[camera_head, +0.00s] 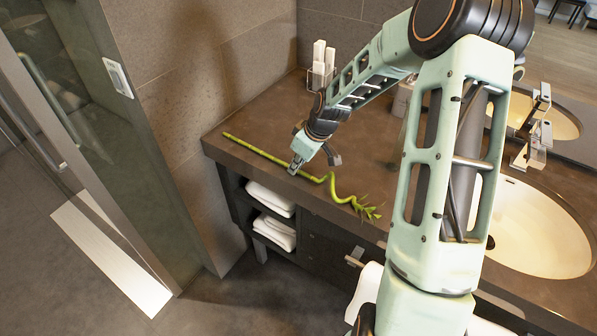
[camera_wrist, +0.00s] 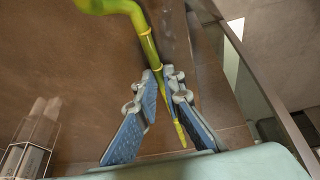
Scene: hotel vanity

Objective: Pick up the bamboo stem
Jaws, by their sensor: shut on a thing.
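The bamboo stem (camera_head: 258,152) is long, thin and green, with a curly, leafy end (camera_head: 352,200) to the right in the head view. It lies along the front edge of the dark vanity counter (camera_head: 250,112). My gripper (camera_head: 296,168) is at the straight part of the stem, low at the counter. In the wrist view, the stem (camera_wrist: 149,46) runs between the two blue-padded fingers of my gripper (camera_wrist: 160,97), which are shut on it. I cannot tell whether the stem is lifted clear of the counter.
Sinks (camera_head: 530,225) are at the right. Folded white towels (camera_head: 272,199) sit on shelves below. A tiled wall (camera_head: 215,70) and glass door bound the left side.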

